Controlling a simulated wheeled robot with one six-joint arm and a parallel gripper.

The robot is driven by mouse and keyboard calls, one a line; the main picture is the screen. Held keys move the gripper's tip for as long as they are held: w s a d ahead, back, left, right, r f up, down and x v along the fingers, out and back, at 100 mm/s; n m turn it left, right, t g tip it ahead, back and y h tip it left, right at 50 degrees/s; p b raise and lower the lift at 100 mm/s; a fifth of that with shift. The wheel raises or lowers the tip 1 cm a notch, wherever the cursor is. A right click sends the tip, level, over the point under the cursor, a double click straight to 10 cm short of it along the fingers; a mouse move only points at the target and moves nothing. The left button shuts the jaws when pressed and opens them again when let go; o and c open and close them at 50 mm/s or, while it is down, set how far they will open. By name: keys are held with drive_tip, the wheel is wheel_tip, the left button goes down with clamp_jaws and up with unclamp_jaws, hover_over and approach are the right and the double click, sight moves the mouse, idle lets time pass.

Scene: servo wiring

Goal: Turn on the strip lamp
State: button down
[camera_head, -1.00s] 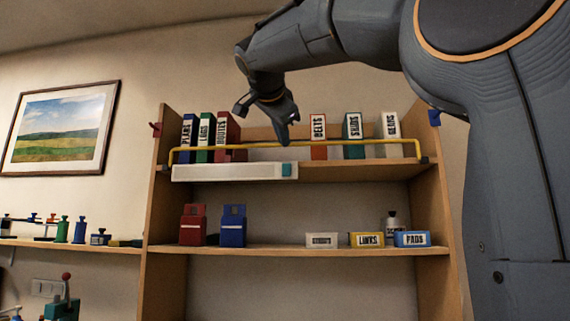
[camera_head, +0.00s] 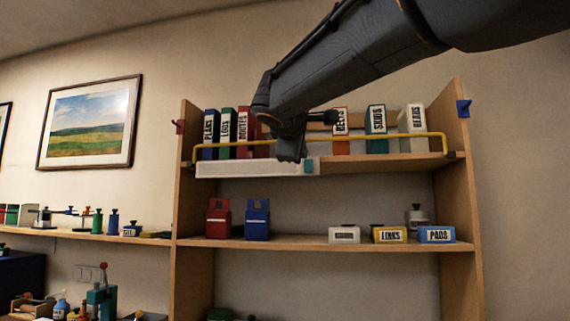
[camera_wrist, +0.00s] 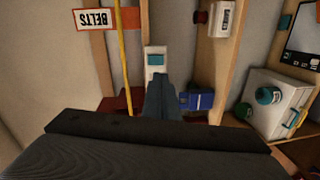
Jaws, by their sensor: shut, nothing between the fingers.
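The strip lamp (camera_head: 240,169) is a long white bar along the front edge of the upper shelf, with a teal switch (camera_head: 309,167) at its right end. It looks unlit. My gripper (camera_head: 291,152) is shut and empty, in front of the lamp just left of the switch, hiding part of the bar. In the wrist view the lamp's white end (camera_wrist: 155,72) with the teal switch (camera_wrist: 156,59) lies just beyond my shut fingertips (camera_wrist: 158,82). I cannot tell whether they touch it.
A yellow rail (camera_head: 385,137) runs across the upper shelf front, before several binders (camera_head: 375,130). The lower shelf holds a red box (camera_head: 218,220), a blue box (camera_head: 257,220) and small labelled bins (camera_head: 391,235). A framed picture (camera_head: 92,122) hangs on the left.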

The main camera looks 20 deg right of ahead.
sight(308, 170)
drive_tip(key=shift+a+f+n, duration=0.15)
drive_tip(key=shift+f+n, duration=0.15)
drive_tip(key=shift+n, duration=0.7)
drive_tip(key=p+x, duration=0.5)
drive_tip(key=x, duration=0.8)
drive_tip(key=shift+w, duration=0.4)
drive_tip(key=shift+d+f, duration=0.1)
drive_tip(key=shift+d, duration=0.15)
drive_tip(key=shift+w+f+b, duration=0.15)
drive_tip(key=shift+b, duration=0.5)
drive_tip(key=shift+w+f+b, duration=0.1)
drive_tip(key=shift+b, duration=0.5)
drive_tip(key=shift+r, duration=0.2)
